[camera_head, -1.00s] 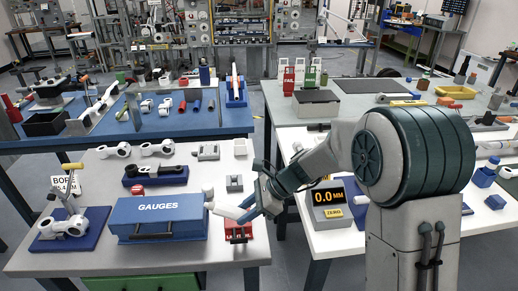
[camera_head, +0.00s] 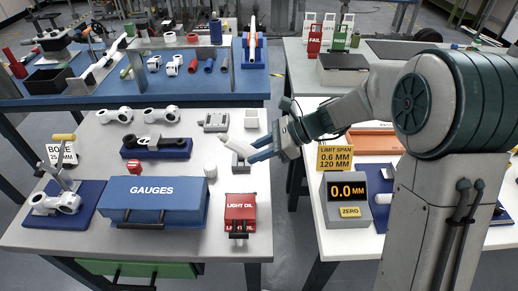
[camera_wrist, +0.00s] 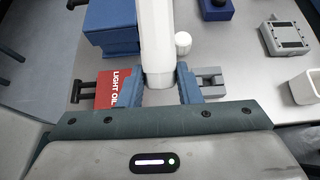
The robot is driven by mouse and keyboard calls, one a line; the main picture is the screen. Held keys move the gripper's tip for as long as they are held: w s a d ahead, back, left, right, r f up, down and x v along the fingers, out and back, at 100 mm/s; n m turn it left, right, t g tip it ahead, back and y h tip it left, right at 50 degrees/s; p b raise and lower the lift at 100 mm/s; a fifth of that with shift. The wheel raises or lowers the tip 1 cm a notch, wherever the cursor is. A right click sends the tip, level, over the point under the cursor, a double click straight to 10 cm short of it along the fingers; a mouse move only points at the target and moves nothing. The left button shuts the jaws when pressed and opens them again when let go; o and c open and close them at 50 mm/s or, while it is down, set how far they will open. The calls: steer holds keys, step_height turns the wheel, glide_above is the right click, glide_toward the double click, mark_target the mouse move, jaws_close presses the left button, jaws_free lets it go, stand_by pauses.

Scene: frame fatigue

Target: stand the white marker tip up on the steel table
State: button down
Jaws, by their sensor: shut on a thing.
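My gripper (camera_head: 256,153) is shut on the white marker (camera_head: 235,147), which sticks out to the left and looks tilted. In the wrist view the marker (camera_wrist: 155,35) runs up and out of the frame from between the blue fingers of my gripper (camera_wrist: 159,80). Which end is the tip I cannot tell. It is held above the light grey tabletop (camera_head: 85,238), apart from it as far as I can see. A short white cylinder (camera_head: 210,170) stands on that table, close by; it also shows in the wrist view (camera_wrist: 183,42).
On the same table are a blue GAUGES box (camera_head: 152,200), a red LIGHT OIL can (camera_head: 240,213), a blue block holder (camera_head: 157,148) and a grey fixture (camera_head: 214,122). A gauge display (camera_head: 348,198) stands on the right table. The tabletop's front strip is mostly clear.

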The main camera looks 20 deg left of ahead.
mark_target(260, 185)
steer(key=shift+d, duration=0.2)
step_height(260, 185, down, 10)
steer(key=b, duration=0.6)
steer(key=shift+f+b, duration=0.4)
steer(key=shift+f, duration=0.25)
stand_by(0.5)
steer(key=c, duration=1)
jaws_free()
steer(key=shift+o, duration=0.2)
steer(key=shift+w, duration=0.1)
steer(key=p+v, duration=0.1)
steer(key=v, duration=1.2)
steer(key=shift+d+r, duration=0.2)
steer(key=shift+d, duration=0.15)
